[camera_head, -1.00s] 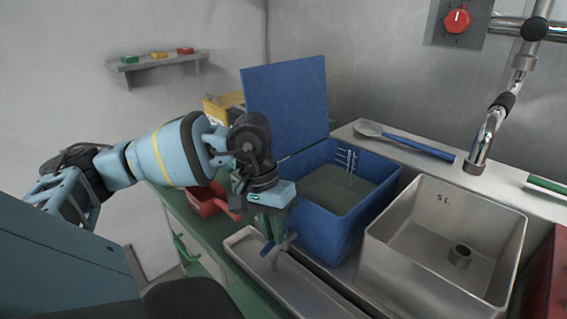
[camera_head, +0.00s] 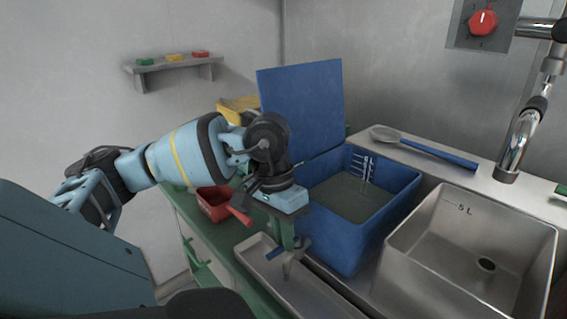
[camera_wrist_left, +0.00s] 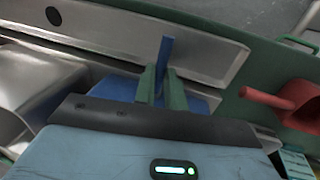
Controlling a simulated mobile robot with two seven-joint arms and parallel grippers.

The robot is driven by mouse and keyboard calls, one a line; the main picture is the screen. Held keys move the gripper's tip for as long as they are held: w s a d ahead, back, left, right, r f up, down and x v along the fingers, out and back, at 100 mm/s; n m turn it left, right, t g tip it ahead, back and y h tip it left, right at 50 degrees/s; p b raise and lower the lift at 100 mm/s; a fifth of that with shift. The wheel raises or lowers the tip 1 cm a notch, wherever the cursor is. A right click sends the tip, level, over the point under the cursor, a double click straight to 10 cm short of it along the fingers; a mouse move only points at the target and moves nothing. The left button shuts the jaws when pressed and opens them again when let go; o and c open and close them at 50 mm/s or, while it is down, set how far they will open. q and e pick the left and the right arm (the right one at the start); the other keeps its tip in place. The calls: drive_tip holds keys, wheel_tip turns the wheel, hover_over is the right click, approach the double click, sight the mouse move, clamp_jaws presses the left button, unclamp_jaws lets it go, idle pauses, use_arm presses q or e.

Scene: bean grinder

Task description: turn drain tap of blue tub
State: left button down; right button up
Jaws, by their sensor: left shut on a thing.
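The blue tub (camera_head: 340,240) holds greyish liquid and has white level marks on its inner wall. Its blue lid (camera_head: 302,105) stands upright behind it. The drain tap is low at the tub's front left, with a blue lever (camera_head: 274,254) and a metal spout (camera_head: 290,265). My left gripper (camera_head: 287,240) points down at the tap, its green fingers shut on the lever. In the left wrist view the blue lever (camera_wrist_left: 166,52) sticks out between the green fingers (camera_wrist_left: 162,88). The fingers and palm hide much of the tap. My right gripper is out of view.
A long metal trough (camera_head: 262,262) runs below the tap. A red scoop (camera_head: 213,208) lies left of it on the green counter. A steel basin (camera_head: 400,262) is right of the tub. A blue-handled spoon (camera_head: 428,150) and a faucet (camera_head: 522,140) are behind.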

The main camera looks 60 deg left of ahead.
use_arm(q)
drive_tip(key=c, duration=1.5)
unclamp_jaws()
drive_tip(key=shift+o, duration=0.2)
drive_tip(key=shift+r, duration=0.15)
wheel_tip(320, 180, up, 7)
drive_tip(key=a, duration=0.1)
drive_tip(key=shift+a+r+p, duration=0.2)
drive_tip(key=shift+a+p, duration=0.05)
drive_tip(key=shift+p, duration=0.1)
